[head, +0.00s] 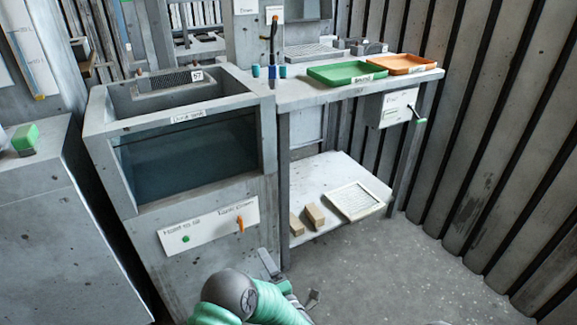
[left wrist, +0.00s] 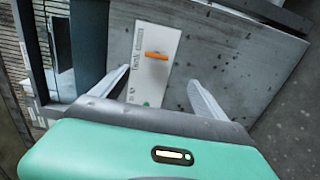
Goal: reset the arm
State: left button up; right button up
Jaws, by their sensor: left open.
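My left gripper (head: 291,282) is at the bottom centre of the head view, at the end of my green and grey arm. The same plate (head: 205,229) shows on the housing's front in the head view. My right gripper does not show.
Right of the housing stands a bench (head: 300,95) with a green tray (head: 346,72) and an orange tray (head: 408,64). Its lower shelf (head: 325,165) holds wooden blocks (head: 314,215) and a white-framed panel (head: 357,201). A grey cabinet (head: 55,230) stands left. The floor (head: 400,270) at right is clear.

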pick_arm(q)
jog(key=w+d+r+m+h, duration=0.3)
jog(key=r+m+h, duration=0.3)
jog(key=m+h, duration=0.3)
jog(key=s+a+m+g, duration=0.4)
jog(key=s+m, duration=0.1)
jog(key=s, duration=0.5)
jog(key=s+a+m+g, duration=0.3)
jog(key=s+m+g, duration=0.15)
jog(key=s, duration=0.55)
jog(key=s+a+m+g, duration=0.4)
jog(key=s+m, duration=0.2)
jog(key=s, duration=0.4)
jog(key=w+p+v, duration=0.2)
jog(key=p+v, duration=1)
jog(key=p, duration=0.1)
jog(key=w+a+r+p+v, duration=0.1)
jog(key=w+p+v, duration=0.2)
jog(key=p+v, duration=0.9)
jog(key=w+a+r+p+v, duration=0.1)
jog(key=w+p+v, duration=0.2)
jog(key=p+v, duration=1)
jog(key=shift+w+d+h+p, duration=0.25)
jog(key=shift+w+h+p, duration=0.05)
jog(key=shift+p, duration=0.05)
